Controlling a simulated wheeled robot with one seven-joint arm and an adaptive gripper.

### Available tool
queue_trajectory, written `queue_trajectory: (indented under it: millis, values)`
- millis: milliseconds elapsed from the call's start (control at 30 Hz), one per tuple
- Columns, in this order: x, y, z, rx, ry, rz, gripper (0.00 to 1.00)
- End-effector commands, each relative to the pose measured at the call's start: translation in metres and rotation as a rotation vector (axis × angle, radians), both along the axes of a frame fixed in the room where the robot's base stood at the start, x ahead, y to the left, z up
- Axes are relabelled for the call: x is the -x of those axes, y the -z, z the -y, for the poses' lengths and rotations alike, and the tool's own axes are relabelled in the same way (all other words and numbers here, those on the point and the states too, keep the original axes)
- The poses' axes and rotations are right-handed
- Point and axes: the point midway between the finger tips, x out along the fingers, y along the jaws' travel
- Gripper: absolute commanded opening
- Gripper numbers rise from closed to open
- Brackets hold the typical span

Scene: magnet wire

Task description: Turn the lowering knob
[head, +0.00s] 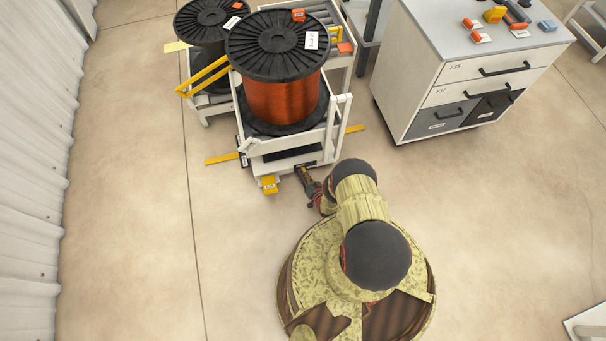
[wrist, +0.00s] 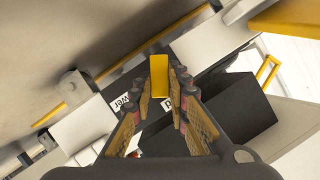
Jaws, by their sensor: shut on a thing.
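My gripper (head: 306,178) reaches the front of the white spool cart (head: 343,112) near its right corner in the head view. In the wrist view the fingers of my gripper (wrist: 160,92) are closed around a yellow bar-shaped lowering knob (wrist: 159,74). The knob stands in front of a dark plate. A white label (wrist: 122,106) beside it reads in part "wer"; the fingers cover the rest. In the head view the knob is hidden by my gripper.
A large copper wire spool (head: 281,100) sits on the cart. A yellow block (head: 270,186) sticks out at the cart's front left of my gripper. A second spool (head: 203,20) stands behind left. A drawer cabinet (head: 425,75) is at right. Floor left is clear.

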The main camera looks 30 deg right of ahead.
Motion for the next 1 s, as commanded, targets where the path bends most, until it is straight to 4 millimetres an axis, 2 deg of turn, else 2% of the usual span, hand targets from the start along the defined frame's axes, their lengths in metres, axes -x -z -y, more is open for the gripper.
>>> queue_trajectory:
  millis: [167,200,500,833,1000]
  values:
    - [0.0001,-0.0002,0.0003,0.001,0.0,-0.001,0.0]
    - [0.0001,-0.0001,0.0003,0.001,0.0,-0.001,0.19]
    - [0.0001,-0.0001,0.0001,0.002,0.0,-0.001,0.35]
    - [-0.0004,-0.0014,0.0002,0.003,0.0,-0.001,0.35]
    - [-0.0009,-0.0098,0.0005,0.003,-0.001,-0.002,0.35]
